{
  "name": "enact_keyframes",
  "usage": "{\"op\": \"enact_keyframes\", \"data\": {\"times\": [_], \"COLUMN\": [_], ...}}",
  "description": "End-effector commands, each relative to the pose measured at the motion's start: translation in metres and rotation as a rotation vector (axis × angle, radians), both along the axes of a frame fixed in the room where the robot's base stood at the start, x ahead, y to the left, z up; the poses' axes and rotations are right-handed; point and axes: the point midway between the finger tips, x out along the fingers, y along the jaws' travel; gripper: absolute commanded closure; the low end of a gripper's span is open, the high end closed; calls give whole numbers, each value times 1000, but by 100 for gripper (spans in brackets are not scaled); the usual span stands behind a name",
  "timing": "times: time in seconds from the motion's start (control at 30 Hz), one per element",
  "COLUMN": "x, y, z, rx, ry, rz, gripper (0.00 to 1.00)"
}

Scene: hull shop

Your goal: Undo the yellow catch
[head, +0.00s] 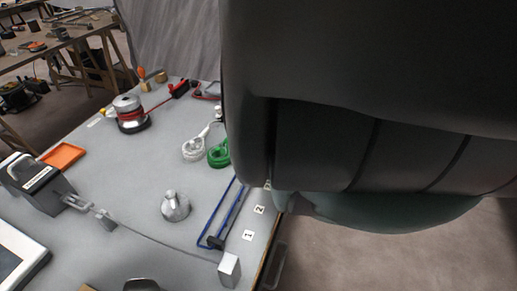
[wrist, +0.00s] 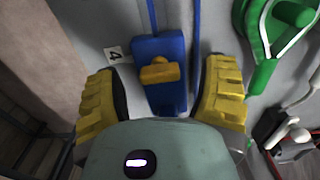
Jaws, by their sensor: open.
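The yellow catch (wrist: 160,70) is a small knobbed piece on a blue block (wrist: 167,98) in the wrist view, at the end of two blue bars. My gripper (wrist: 163,72) is open, with one ridged yellow finger on each side of the blue block. The catch lies between the fingers, and a gap shows on both sides, so neither finger appears to touch it. The lower end of the block is hidden behind my gripper's body. In the head view my arm hides the catch and fingertips; only part of the blue bars (head: 222,213) shows.
A green fitting (wrist: 262,45) lies close to the right finger, with a white one (head: 194,149) beside it in the head view. A number 4 label (wrist: 114,55) sits left of the block. A silver dome-shaped fitting (head: 175,206) stands on the grey deck.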

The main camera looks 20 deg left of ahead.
Motion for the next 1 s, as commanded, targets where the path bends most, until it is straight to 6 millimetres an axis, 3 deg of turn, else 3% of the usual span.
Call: {"op": "enact_keyframes", "data": {"times": [0.47, 1.0], "x": [0, 0], "y": [0, 0], "z": [-4, -4], "rx": [1, 0], "ry": [-1, -1], "rz": [-1, -1], "gripper": [27, 83]}}
